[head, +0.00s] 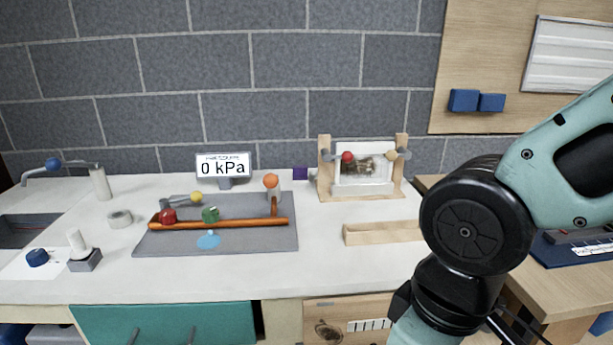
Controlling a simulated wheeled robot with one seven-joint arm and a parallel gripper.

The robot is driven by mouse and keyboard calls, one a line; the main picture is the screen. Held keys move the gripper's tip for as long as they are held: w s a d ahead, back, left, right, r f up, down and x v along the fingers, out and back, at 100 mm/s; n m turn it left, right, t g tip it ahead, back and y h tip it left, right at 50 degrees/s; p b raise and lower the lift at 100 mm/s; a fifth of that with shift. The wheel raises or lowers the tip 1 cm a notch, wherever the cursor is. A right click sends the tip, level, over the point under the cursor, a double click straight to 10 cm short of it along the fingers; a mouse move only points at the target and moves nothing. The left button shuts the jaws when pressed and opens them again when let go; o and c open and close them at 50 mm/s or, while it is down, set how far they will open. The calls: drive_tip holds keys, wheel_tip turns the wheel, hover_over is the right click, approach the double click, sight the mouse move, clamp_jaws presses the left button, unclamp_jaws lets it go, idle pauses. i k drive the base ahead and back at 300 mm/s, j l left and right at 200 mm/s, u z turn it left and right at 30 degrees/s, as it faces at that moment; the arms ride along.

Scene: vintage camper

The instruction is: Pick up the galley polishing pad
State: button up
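I cannot tell for sure which thing is the galley polishing pad. A round dark blue piece (37,258) sits on a white sheet at the left end of the counter. Beside it is a grey block with a white upright cylinder (76,240). A pale ring, perhaps a tape roll (120,219), lies behind them. Two blue blocks (463,100) are on the wooden wall panel at the upper right. My arm fills the right side of the view, and my gripper is outside the picture.
A grey mat (160,243) carries an orange pipe (230,223) with red and green fittings. Behind it stands a gauge display (222,164) reading 0 kPa. A wooden frame (325,180) and a wooden tray (380,234) are right of the mat. A sink (20,231) is at far left.

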sight(300, 174)
drive_tip(key=i+j+u, duration=0.2)
drive_tip(key=i, duration=0.25)
drive_tip(key=i+j+u, duration=0.2)
drive_tip(key=i, duration=0.3)
drive_tip(key=j, duration=0.1)
